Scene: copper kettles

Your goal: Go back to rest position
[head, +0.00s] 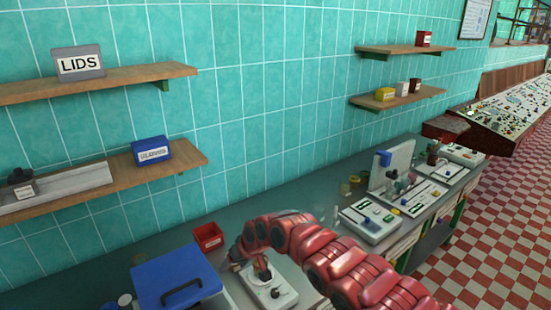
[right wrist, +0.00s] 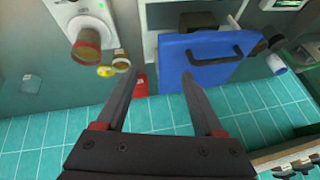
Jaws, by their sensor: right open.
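My right arm reaches in from the lower right in the head view, over the bench (head: 330,185). Its gripper end (head: 236,259) is low at the arm's left tip, mostly hidden by the arm, close to a red bin and a white device. In the right wrist view my right gripper (right wrist: 157,76) is open, its two dark fingers apart with nothing held between them. A blue case (right wrist: 208,58) and part of a red bin (right wrist: 139,86) appear beyond the fingers. My left gripper is not in view.
The blue case (head: 176,277) and red bin (head: 208,237) are on the bench left of my arm. A white device (head: 283,294) is below the arm. More devices (head: 371,221) stand to the right. Wall shelves (head: 165,168) hold boxes. Checkered floor (head: 490,240) lies open at right.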

